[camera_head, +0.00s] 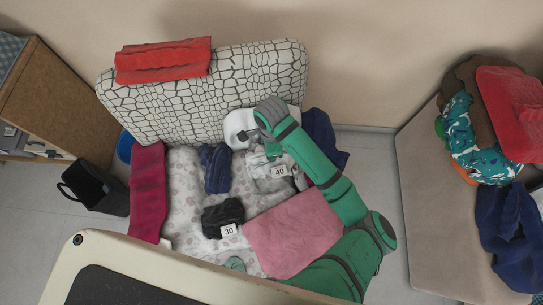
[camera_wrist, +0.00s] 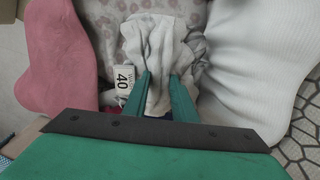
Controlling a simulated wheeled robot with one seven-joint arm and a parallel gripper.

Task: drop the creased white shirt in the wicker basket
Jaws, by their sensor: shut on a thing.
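A creased white-grey cloth, which looks like the creased white shirt (camera_wrist: 150,38), is bunched between my two fingers in the wrist view. In the head view the shirt (camera_head: 262,172) lies on the patterned seat cover below my gripper (camera_head: 272,152). In the wrist view my gripper (camera_wrist: 166,97) is shut on the shirt's near part, and the rest spreads out beyond the fingertips. A tag marked 40 (camera_wrist: 124,78) is beside it. My arm hides part of the seat. I cannot make out a wicker basket in either view.
A smooth white garment (camera_wrist: 250,60) is close on the right of the shirt, and a pink cloth (camera_head: 290,235) lies on the other side. Dark clothes (camera_head: 222,214) and a magenta cloth (camera_head: 147,190) lie nearby. The crackle-patterned backrest (camera_head: 200,95) rises behind. A black bin (camera_head: 95,187) stands left.

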